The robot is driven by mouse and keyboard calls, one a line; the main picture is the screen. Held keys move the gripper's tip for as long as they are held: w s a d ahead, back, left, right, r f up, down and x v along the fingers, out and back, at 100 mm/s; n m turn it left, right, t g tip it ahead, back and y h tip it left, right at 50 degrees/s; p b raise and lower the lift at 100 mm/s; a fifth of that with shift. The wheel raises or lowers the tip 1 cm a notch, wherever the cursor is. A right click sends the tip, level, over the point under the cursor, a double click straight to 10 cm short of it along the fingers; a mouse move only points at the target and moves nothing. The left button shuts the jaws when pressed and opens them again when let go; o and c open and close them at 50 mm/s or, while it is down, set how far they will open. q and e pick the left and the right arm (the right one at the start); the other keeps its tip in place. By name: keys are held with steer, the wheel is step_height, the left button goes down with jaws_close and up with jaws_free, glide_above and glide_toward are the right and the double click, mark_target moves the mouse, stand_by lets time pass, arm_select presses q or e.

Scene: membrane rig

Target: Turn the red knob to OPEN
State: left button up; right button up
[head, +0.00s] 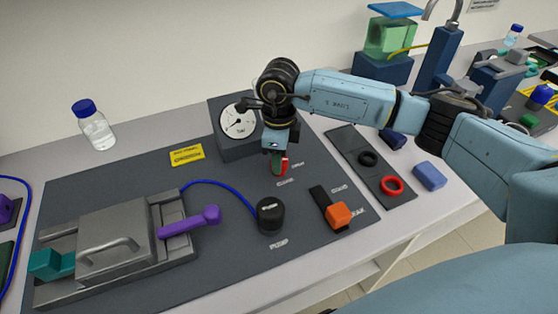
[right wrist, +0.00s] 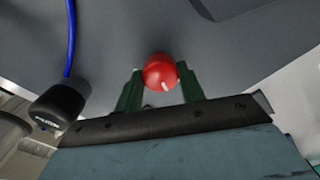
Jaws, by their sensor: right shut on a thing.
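The red knob (right wrist: 160,72) sits between the two green fingers of my right gripper (right wrist: 160,90) in the right wrist view. It has a short white mark on its lower face. In the head view the right gripper (head: 277,165) points down at the panel in front of the gauge, and only a bit of the red knob (head: 284,168) shows beside the fingers. The gripper is shut on the knob. Small white labels lie on the panel near it, too small to read surely. My left gripper is not in view.
A dial gauge (head: 238,122) stands just behind the gripper. The black pump knob (head: 270,214) with a blue hose and an orange knob (head: 337,215) are in front. A grey clamp box with a purple lever (head: 188,222) is left. A blue-capped bottle (head: 97,130) stands behind the panel.

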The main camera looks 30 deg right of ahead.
steer(key=shift+n+b, duration=1.3)
steer(key=shift+n, duration=0.8)
steer(key=shift+r, duration=0.1)
steer(key=o, duration=1)
step_height(320, 180, up, 13)
steer(key=shift+r, duration=0.15)
